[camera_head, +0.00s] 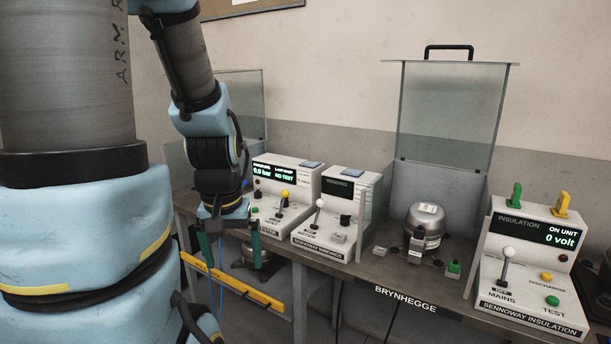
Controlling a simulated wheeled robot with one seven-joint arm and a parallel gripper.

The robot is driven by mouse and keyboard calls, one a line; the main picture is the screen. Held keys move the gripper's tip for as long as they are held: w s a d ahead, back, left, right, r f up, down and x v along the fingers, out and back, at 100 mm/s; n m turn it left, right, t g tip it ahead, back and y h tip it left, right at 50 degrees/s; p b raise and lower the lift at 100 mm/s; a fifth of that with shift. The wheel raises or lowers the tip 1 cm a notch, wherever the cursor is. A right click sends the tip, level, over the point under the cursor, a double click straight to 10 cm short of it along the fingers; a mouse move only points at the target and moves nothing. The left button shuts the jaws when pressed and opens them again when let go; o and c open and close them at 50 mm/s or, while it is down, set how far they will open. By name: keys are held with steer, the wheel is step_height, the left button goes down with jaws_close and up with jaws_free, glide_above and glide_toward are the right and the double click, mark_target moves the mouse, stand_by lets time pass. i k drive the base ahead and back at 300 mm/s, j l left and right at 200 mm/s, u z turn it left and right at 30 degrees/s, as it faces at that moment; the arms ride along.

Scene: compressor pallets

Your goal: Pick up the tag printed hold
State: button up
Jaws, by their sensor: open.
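I cannot read the word hold on anything in the head view, so I cannot tell which item is the tag. A small pale piece (380,251) lies on the bench left of the compressor, its print too small to read. My gripper (230,256) points down at the left end of the bench, in front of the pressure unit (292,171). Its two green fingers are apart, with nothing seen between them.
A steel compressor (426,218) stands on the bench (446,305) before a raised clear guard (449,115). The winding unit (345,187) and insulation unit (534,262) flank it. A yellow bar (235,285) runs low below my gripper. Some bench front is clear.

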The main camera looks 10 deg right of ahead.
mark_target(559, 210)
steer(key=l+u, duration=0.15)
steer(key=u, duration=0.3)
steer(key=k+l+u, duration=0.3)
steer(key=l, duration=0.2)
steer(key=k+l+u, duration=0.45)
steer(key=k+l, duration=1.25)
steer(key=l, duration=0.1)
